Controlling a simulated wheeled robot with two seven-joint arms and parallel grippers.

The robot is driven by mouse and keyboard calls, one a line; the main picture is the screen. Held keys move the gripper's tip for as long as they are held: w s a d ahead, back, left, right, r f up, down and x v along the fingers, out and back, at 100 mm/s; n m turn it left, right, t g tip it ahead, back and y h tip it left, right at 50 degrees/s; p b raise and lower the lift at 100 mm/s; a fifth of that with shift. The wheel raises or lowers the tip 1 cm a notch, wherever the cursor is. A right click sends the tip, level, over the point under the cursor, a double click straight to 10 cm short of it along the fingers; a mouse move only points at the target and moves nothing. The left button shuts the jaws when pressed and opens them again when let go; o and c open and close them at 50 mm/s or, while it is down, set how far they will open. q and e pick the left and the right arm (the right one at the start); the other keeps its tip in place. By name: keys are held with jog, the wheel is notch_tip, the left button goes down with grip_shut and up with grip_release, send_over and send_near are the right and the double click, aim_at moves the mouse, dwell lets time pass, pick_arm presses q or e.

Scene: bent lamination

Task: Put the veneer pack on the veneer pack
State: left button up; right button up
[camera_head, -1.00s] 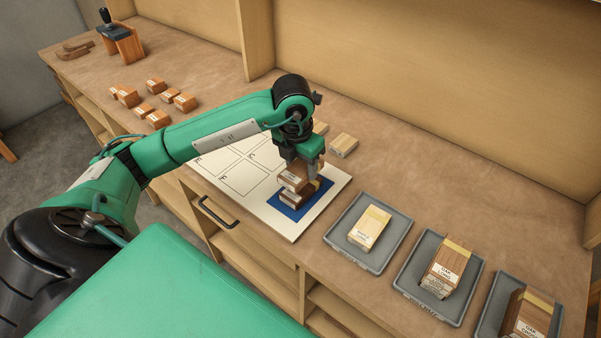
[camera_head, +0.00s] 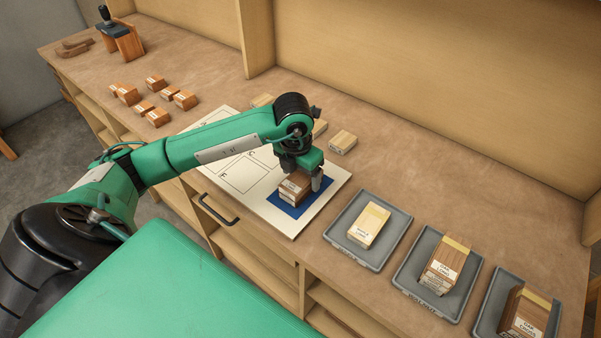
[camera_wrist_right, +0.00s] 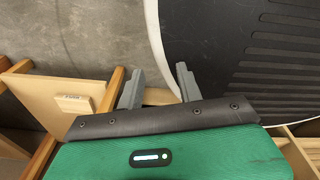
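A brown veneer pack (camera_head: 294,188) with white labels sits on the blue square (camera_head: 324,189) of the white board. It looks like a low stack, with upper and lower pieces close together. My left gripper (camera_head: 303,173) is down at this stack, with one finger at its right side and the other partly hidden behind its top. I cannot tell whether the fingers press on the wood. My right gripper (camera_wrist_right: 159,88) is open and empty in the right wrist view, away from the bench top.
Grey trays at the right hold a pale pack (camera_head: 369,224), an oak pack (camera_head: 444,264) and a darker pack (camera_head: 524,314). Small pale blocks (camera_head: 343,142) lie behind the board, and several reddish blocks (camera_head: 155,83) lie at the left. A tall back panel borders the bench.

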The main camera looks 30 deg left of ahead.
aim_at(299, 179)
jog(key=shift+a+r, duration=0.1)
jog(key=shift+a, duration=0.05)
pick_arm(q)
jog(key=shift+r+p, duration=0.3)
jog(key=r, duration=0.2)
jog(key=r+b, duration=0.1)
jog(key=r, duration=0.1)
jog(key=r+b, duration=0.1)
jog(key=r, duration=0.1)
jog(key=shift+s+r, duration=0.1)
jog(key=shift+s, duration=0.25)
jog(key=r, duration=0.5)
jog(key=shift+s+r+b, duration=0.2)
jog(key=shift+s+b, duration=0.1)
jog(key=shift+s, duration=0.1)
pick_arm(e)
jog(key=shift+w+f, duration=0.7)
jog(key=shift+w, duration=0.35)
jog(key=shift+s+d, duration=0.2)
jog(key=shift+s, duration=0.1)
jog(key=shift+s, duration=0.1)
